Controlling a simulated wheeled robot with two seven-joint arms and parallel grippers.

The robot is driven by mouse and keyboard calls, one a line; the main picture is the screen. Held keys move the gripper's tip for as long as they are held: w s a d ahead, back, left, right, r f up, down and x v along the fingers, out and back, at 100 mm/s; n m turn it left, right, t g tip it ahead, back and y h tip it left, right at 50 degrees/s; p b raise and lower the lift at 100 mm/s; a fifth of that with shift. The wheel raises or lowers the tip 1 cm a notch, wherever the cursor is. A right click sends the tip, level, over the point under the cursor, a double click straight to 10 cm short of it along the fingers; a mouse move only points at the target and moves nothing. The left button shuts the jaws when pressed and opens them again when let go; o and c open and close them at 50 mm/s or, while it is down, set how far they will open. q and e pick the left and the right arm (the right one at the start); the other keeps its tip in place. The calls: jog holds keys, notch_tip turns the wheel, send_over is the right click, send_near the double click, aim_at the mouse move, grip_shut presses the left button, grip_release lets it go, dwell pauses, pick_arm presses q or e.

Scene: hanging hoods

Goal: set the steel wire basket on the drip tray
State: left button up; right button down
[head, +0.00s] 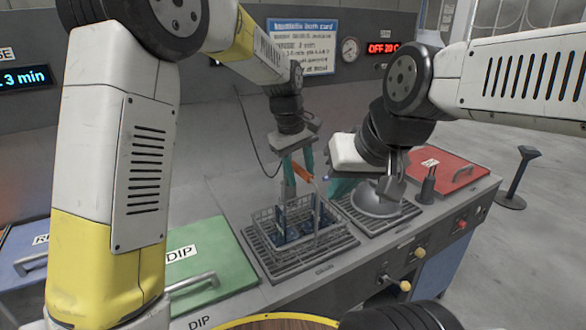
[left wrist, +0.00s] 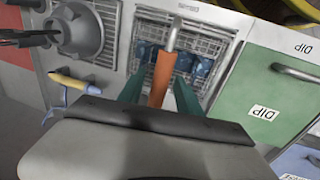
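The steel wire basket (head: 283,238) stands upright on the ribbed drip tray (head: 283,268) in the head view, with dark blue pieces inside. Its orange grip (head: 302,180) rises above it on a metal rod. In the left wrist view, the orange grip (left wrist: 160,80) is between the teal fingers of my left gripper (left wrist: 160,88), with a narrow gap seeming to show on each side. The basket (left wrist: 200,45) is below them. My left gripper also shows in the head view (head: 297,165). My right gripper (head: 342,187) is right of the basket; its fingers are mostly hidden.
A grey dome (head: 376,200) stands on a second ribbed tray at right. A red lid (head: 445,168) lies beyond it. The green DIP lid (head: 212,262) is left of the basket. Yellow knobs (head: 420,254) stick out from the counter front. A yellow-and-blue bar (left wrist: 78,83) shows in the wrist view.

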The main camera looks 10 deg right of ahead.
pick_arm(q)
notch_tip(320, 180, up, 11)
jog(key=a, duration=0.2)
jog(key=s+a+r+m+t, duration=0.1)
jog(key=s+a+r, duration=0.3)
jog(key=a, duration=0.6)
jog(key=s+a+f+m+t, duration=0.2)
jog(key=s+a, duration=0.4)
jog(key=s, duration=0.3)
jog(key=s+a+f+m+t, duration=0.2)
jog(key=s+a+f, duration=0.2)
jog(key=s+a, duration=0.3)
jog(key=shift+s+f, duration=0.15)
jog(key=shift+s, duration=0.75)
jog(key=shift+a, duration=0.1)
